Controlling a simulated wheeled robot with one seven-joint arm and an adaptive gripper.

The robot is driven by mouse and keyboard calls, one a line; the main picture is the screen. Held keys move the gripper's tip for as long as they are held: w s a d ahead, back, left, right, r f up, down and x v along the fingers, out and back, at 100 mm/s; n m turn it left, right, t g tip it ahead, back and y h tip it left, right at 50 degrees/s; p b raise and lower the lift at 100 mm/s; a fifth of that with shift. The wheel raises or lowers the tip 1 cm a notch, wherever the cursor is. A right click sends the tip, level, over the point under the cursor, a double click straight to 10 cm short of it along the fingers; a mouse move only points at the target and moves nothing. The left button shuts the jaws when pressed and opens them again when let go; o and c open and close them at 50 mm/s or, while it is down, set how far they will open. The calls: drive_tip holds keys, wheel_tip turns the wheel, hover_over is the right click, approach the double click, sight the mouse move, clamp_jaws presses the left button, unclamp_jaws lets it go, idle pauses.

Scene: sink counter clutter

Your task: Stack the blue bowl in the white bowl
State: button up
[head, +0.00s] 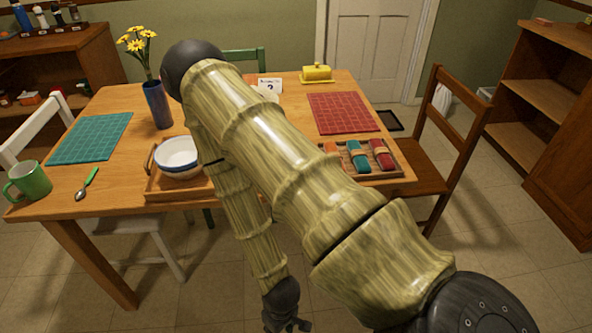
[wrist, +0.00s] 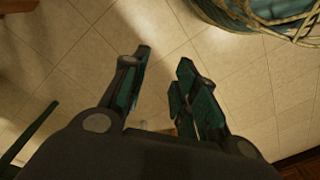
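A white bowl with a dark blue rim (head: 178,158) sits on the left part of a wooden tray (head: 165,191) at the table's near edge, in the head view. I cannot tell whether it is one bowl or two nested ones. No separate, wholly blue bowl shows; my arm hides part of the tray and table. My gripper (head: 288,322) hangs low in front of the table, below the tabletop and well away from the bowl. In the wrist view my gripper (wrist: 166,60) has its fingers apart with only tiled floor between them, and it is empty.
The wooden table (head: 112,113) also bears a blue vase (head: 157,104) with yellow flowers, a green mug (head: 30,181), a spoon (head: 87,184), placemats, rolled napkins (head: 382,154) and a yellow butter dish (head: 317,73). A woven basket (wrist: 265,18) stands on the floor.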

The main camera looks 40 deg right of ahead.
drive_tip(key=shift+m+h, duration=0.4)
drive_tip(key=shift+m, duration=0.1)
drive_tip(key=s, duration=0.1)
drive_tip(key=s+d+f, duration=0.1)
drive_tip(key=s, duration=0.1)
drive_tip(key=s+d, duration=0.1)
drive_tip(key=shift+s+f, duration=0.3)
drive_tip(key=shift+s, duration=0.1)
drive_tip(key=shift+r, duration=0.1)
wheel_tip(320, 180, up, 10)
drive_tip(key=p, duration=0.9)
drive_tip(key=shift+f+p, duration=0.2)
drive_tip(key=shift+p, duration=0.2)
